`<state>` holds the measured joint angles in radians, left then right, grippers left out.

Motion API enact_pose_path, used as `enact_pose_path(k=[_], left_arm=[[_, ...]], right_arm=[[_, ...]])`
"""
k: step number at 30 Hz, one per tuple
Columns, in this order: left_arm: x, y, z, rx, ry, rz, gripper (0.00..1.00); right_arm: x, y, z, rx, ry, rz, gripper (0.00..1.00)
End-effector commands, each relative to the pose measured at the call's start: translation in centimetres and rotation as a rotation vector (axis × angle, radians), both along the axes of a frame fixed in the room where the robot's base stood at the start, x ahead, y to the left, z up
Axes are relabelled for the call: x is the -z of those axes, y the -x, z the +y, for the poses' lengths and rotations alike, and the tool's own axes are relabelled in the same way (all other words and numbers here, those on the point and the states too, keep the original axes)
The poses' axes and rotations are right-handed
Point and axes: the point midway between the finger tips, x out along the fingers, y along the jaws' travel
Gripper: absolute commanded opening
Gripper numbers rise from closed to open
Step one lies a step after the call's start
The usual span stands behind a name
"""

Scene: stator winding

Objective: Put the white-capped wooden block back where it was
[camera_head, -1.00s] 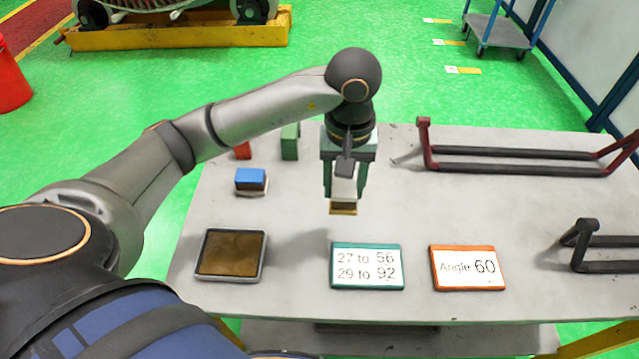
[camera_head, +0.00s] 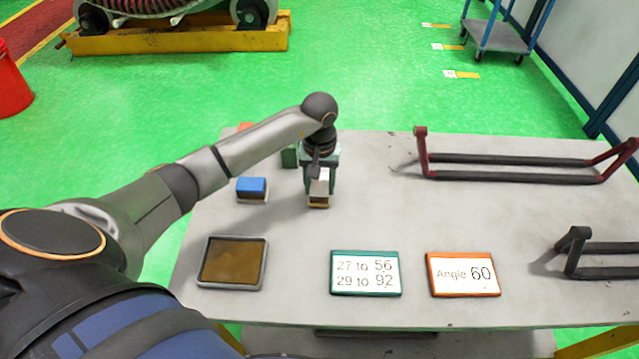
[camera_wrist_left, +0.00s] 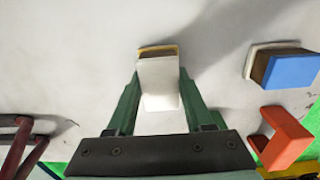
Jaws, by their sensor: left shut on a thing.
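The white-capped wooden block (camera_head: 319,190) is between the fingers of my left gripper (camera_head: 319,180), at or just above the grey table, right of the blue-topped block. In the left wrist view the white block (camera_wrist_left: 159,80) sits between the two green fingers (camera_wrist_left: 160,100), with a yellowish-brown edge at its far end. My left gripper is shut on it. I cannot tell whether its bottom touches the table. My right gripper is not in view.
A blue-topped block (camera_head: 251,188) stands to the left, and a green block (camera_head: 289,156) behind. A brown-filled tray (camera_head: 232,262) and two signs (camera_head: 365,273) (camera_head: 463,274) lie in front. Dark frames (camera_head: 515,160) occupy the right.

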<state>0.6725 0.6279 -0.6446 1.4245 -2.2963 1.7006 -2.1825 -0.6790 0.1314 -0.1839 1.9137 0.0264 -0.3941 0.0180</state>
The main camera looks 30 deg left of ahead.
Motion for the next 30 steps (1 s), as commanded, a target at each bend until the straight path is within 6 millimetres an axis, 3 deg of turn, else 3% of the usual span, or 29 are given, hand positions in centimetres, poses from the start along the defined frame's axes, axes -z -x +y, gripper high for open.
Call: enact_pose_path(k=[13,14,21,30], left_arm=[[0.97,-0.06,0.01,0.0,0.0,-0.002,0.0],[0.86,-0.05,0.0,-0.001,0.0,-0.002,0.54],[0.8,-0.03,-0.02,-0.001,0.0,-0.001,0.81],[0.58,-0.03,-0.04,-0.001,0.001,-0.002,0.82]], right_arm=[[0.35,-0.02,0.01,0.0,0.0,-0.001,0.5],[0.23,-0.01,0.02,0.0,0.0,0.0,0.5],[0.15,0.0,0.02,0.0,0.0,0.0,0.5],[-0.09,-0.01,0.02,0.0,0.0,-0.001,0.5]])
